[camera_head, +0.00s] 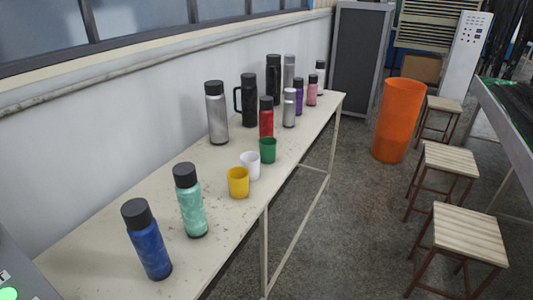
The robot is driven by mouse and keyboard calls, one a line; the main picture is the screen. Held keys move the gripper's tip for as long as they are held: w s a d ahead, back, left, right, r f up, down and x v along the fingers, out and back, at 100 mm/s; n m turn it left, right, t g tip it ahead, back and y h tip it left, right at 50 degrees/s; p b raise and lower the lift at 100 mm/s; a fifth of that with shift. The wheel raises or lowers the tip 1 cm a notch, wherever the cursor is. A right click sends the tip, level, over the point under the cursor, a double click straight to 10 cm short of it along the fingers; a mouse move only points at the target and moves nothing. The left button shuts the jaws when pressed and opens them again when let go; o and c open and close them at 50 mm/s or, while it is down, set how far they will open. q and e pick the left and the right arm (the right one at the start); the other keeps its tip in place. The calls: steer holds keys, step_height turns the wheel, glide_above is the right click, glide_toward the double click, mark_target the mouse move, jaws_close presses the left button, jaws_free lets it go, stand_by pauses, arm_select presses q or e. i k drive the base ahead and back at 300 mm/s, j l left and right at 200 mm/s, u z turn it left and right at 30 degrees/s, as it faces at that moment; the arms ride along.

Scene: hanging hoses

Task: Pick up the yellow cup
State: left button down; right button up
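The yellow cup (238,183) stands upright on the long pale table (115,215), close to its right edge. A white cup (251,165) stands just behind it and a green cup (267,150) behind that. A mint-green bottle with a black cap (190,203) stands in front and to the left of the yellow cup. Neither of my grippers shows in the head view, so nothing of mine is seen near the cup.
A blue bottle (147,242) stands at the table's near end. Several bottles, among them a silver one (217,115) and a red one (266,118), stand farther back. Wooden stools (468,233) and an orange bin (397,120) stand to the right. Floor beside the table (345,220) is clear.

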mark_target(239, 183)
steer(key=i+l+u, duration=0.1)
steer(key=u, duration=0.35)
steer(key=l+u, duration=0.1)
steer(key=u, duration=0.4)
steer(key=i+l+u, duration=0.1)
steer(key=u, duration=0.35)
steer(key=l+u, duration=0.25)
steer(key=u, duration=0.25)
steer(key=l+u, duration=0.15)
steer(key=u, duration=0.3)
steer(key=k+l+u, duration=0.15)
steer(key=l, duration=0.25)
steer(key=l+u, duration=0.2)
steer(key=l, duration=0.2)
steer(key=k+l+u, duration=0.15)
steer(key=l, duration=0.2)
steer(key=k+l+u, duration=0.2)
steer(key=l, duration=0.15)
steer(key=k+l, duration=0.1)
steer(key=l, duration=0.25)
steer(key=k+l, duration=0.15)
steer(key=l, duration=0.15)
